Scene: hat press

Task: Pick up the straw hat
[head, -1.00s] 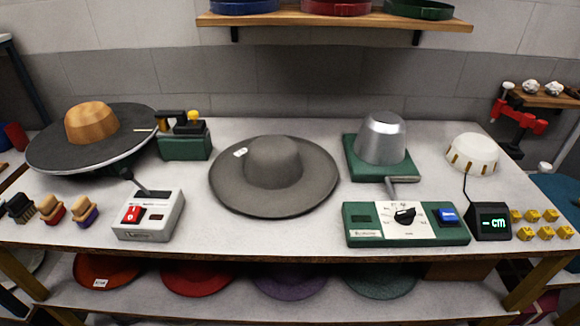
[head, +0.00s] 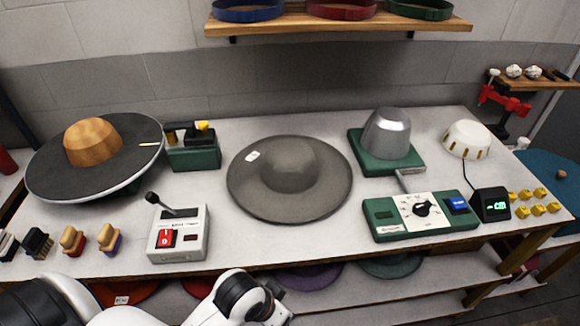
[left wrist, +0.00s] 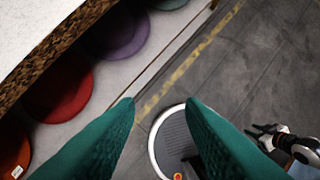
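A grey wide-brimmed hat (head: 290,168) with a round crown and a small white tag lies brim-down in the middle of the table. It is the only whole hat on the tabletop; its colour is grey and I cannot make out any straw weave. My left arm reaches in at the bottom of the head view, below the table's front edge; its gripper is out of that view. In the left wrist view my left gripper (left wrist: 160,104) has two green fingers apart with nothing between them. My right gripper (left wrist: 268,134) shows small and dark in the left wrist view; its opening is unclear.
A dark disc with a wooden crown block (head: 93,142) stands left. A lever box (head: 180,234), metal dome (head: 387,133) and green control panel (head: 420,214) flank the hat. Several coloured hats lie on the shelf below, including a red one (left wrist: 62,92).

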